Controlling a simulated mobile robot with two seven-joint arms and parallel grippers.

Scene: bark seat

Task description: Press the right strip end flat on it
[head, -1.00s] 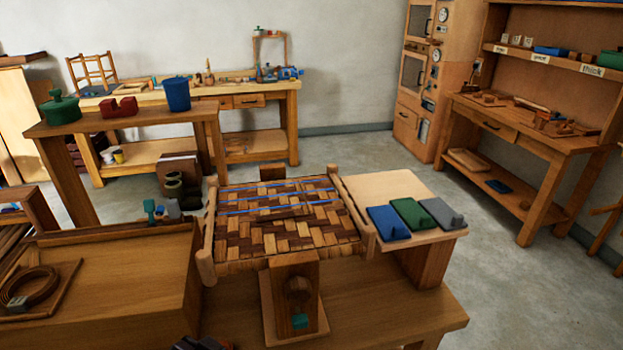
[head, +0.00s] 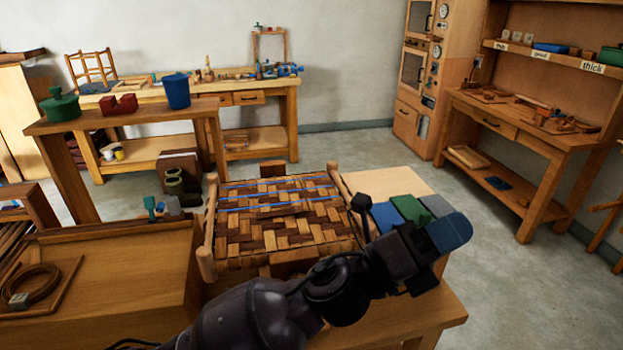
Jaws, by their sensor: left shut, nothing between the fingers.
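The woven bark seat (head: 290,232) lies in its wooden frame, in light and dark brown strips. Thin blue lines (head: 265,208) run across its far part. The strip ends at the right rail are too small to tell flat from raised. My left arm reaches across the front right of the seat. My left gripper (head: 450,233), with blue fingers, is shut and empty. It is in front of the blue, green and grey blocks in the picture; I cannot tell whether it touches one. The seat's near right corner is hidden behind my arm. My right gripper is out of view.
A side board (head: 395,183) right of the seat carries a blue block (head: 384,216), a green block (head: 409,208) and a grey block (head: 436,205), partly hidden. A coil (head: 35,285) lies on the left bench. Open floor (head: 480,270) lies to the right.

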